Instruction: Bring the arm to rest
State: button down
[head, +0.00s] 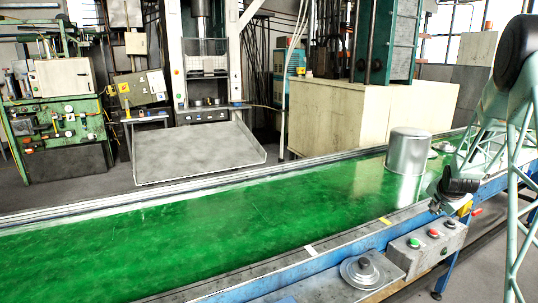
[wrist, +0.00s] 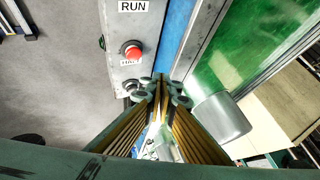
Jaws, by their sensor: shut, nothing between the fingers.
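My gripper (wrist: 160,88) is shut and empty in the wrist view, its fingertips together beside the control box. In the head view my gripper (head: 447,193) hangs at the right, over the near edge of the conveyor. A silver pot (head: 408,153) stands upright on the green belt (head: 200,235), behind and left of my gripper. The pot (wrist: 221,117) also shows in the wrist view, to the right of the fingers and apart from them. A grey lid with a dark knob (head: 362,271) lies on a ledge at the front.
A control box (head: 427,247) with green and red buttons sits on the conveyor's near side. Its red button (wrist: 131,52) shows close to my fingers in the wrist view. A small metal item (head: 443,147) lies on the belt behind the pot. The belt's left part is clear.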

jog(key=s+a+r+n+y, duration=0.1)
jog(key=s+a+r+n, duration=0.1)
jog(key=s+a+r, duration=0.4)
jog(key=s+a+r+n, duration=0.1)
jog(key=s+a+r, duration=0.1)
jog(key=a+r, duration=0.8)
jog(key=s+a+r+n+g+y, duration=0.1)
jog(key=s+a+r+n, duration=0.1)
jog(key=s+a+r, duration=0.45)
jog(key=s+a+r+n+g, duration=0.1)
jog(key=s+a+r+n, duration=0.15)
jog(key=s+a, duration=0.7)
jog(key=s+a+n, duration=0.2)
jog(key=s+a, duration=0.4)
jog(key=s, duration=0.7)
jog(key=s+a+n+g+y, duration=0.1)
jog(key=s+a+n, duration=0.1)
jog(key=s+a, duration=0.5)
jog(key=s+a+r+n+y, duration=0.1)
jog(key=s+a, duration=0.5)
jog(key=s, duration=1.2)
jog(key=shift+s+a+n+g, duration=0.2)
jog(key=shift+s+n+g, duration=0.15)
jog(key=shift+n, duration=0.4)
jog(key=shift+r, duration=0.1)
